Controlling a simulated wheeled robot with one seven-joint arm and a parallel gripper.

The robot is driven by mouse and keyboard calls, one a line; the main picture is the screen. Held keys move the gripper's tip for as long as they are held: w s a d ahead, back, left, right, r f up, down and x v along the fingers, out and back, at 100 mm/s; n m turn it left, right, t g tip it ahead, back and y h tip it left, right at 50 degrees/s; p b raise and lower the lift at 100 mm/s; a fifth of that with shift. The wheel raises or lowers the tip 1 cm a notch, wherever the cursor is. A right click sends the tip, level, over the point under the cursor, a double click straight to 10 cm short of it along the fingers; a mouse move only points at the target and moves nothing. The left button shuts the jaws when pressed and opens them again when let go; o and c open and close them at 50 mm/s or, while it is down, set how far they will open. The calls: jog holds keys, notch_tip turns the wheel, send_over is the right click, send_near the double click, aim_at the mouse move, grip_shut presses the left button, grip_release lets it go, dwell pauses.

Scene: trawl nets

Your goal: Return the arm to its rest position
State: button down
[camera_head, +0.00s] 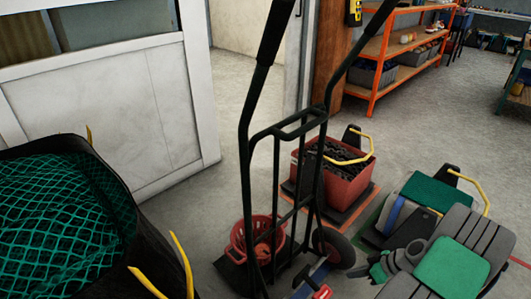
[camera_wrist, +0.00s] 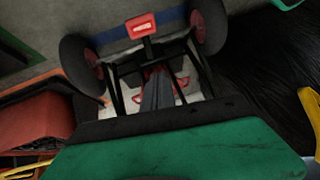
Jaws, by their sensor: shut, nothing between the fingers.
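My gripper (camera_head: 365,271) is low at the right of the head view, at the end of my grey arm (camera_head: 400,285). Its dark fingers are close together with nothing seen between them. It is just right of a hand truck wheel (camera_head: 338,248) in the picture; I cannot tell whether they touch. In the wrist view, two dark wheels and a red-tipped part (camera_wrist: 141,25) fill the upper middle. The fingertips are hard to make out there.
A black hand truck (camera_head: 246,150) stands upright, with a red basket (camera_head: 238,240) at its foot. A black bag (camera_head: 120,185) of green netting is at left. A red crate (camera_head: 345,186) stands behind the truck. Orange shelving (camera_head: 372,85) is farther back, with open floor before it.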

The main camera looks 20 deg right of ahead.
jog(key=w+a+r+m+g+h+p, duration=0.15)
jog(key=a+r+p, duration=0.25)
jog(key=r, duration=0.6)
jog(key=w+a+r+p, duration=0.2)
jog(key=a+r+p, duration=0.25)
jog(key=r, duration=0.55)
jog(key=w+a+r+g+h+p, duration=0.1)
jog(key=a+r+p, duration=0.3)
jog(key=r, duration=0.6)
jog(key=s+a+r+m+h+p, duration=0.1)
jog(key=s+a+r+p, duration=0.2)
jog(key=r, duration=0.5)
jog(key=s+a+r+m+h+p, duration=0.1)
jog(key=s+a+r+m+p, duration=0.1)
jog(key=a+r+p, duration=0.4)
jog(key=s+a+r+m+h+p, duration=0.1)
jog(key=s+a+r+p, duration=0.3)
jog(key=r, duration=0.7)
jog(key=shift+a+r+t, duration=0.3)
jog(key=shift+a+t, duration=0.05)
jog(key=shift+a, duration=0.6)
